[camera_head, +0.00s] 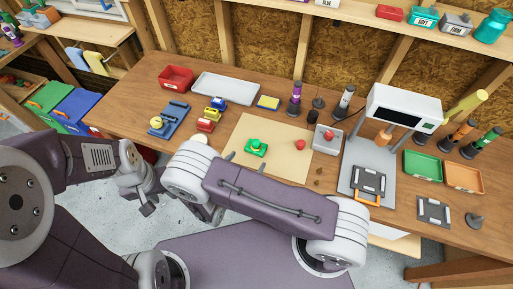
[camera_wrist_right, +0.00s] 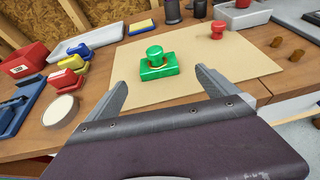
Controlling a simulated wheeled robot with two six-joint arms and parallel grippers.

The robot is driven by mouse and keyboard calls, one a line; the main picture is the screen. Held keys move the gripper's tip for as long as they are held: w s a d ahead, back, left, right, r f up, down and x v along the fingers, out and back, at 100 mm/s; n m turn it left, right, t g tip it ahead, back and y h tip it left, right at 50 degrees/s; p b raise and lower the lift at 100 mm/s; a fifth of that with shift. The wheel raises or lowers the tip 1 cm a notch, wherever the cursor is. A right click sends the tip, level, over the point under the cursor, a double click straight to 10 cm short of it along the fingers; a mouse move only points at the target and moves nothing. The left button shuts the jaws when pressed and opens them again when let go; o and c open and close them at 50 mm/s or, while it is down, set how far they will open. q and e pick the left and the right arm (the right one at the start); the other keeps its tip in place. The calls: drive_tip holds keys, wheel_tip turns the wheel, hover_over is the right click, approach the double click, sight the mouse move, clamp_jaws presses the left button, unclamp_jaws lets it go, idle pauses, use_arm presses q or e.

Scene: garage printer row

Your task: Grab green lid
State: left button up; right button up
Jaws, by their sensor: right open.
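The green lid (camera_head: 256,147), a small rectangular block with a round knob on top, lies on the tan mat (camera_head: 285,165) on the workbench. In the right wrist view the green lid (camera_wrist_right: 158,68) is just beyond the fingertips, near the middle of the gap.
A red knobbed piece (camera_head: 300,144) lies right of the lid. A white press-like machine (camera_head: 400,105) stands right. The mat around the lid is mostly clear.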

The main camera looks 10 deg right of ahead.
sight(254, 147)
drive_tip(key=p+x, duration=0.1)
drive_tip(key=x, duration=0.2)
drive_tip(key=shift+w+d+f, duration=0.1)
drive_tip(key=shift+w, duration=0.3)
drive_tip(key=shift+w+d, duration=0.1)
drive_tip(key=shift+d, duration=0.05)
drive_tip(key=p+x, duration=0.2)
drive_tip(key=x, duration=0.2)
drive_tip(key=shift+w+d, duration=0.1)
drive_tip(key=shift+w, duration=0.05)
drive_tip(key=shift+w+d+f, duration=0.15)
drive_tip(key=shift+w+f, duration=0.1)
drive_tip(key=shift+w, duration=0.1)
drive_tip(key=shift+s+r, duration=0.1)
drive_tip(key=c, duration=1.5)
drive_tip(key=shift+r, duration=0.75)
wheel_tip(254, 147, up, 3)
drive_tip(key=shift+f+b, duration=0.2)
drive_tip(key=shift+b, duration=0.2)
drive_tip(key=s+d+r+b, duration=0.1)
drive_tip(key=s+d+r, duration=0.6)
drive_tip(key=d, duration=0.2)
drive_tip(key=shift+s, duration=0.15)
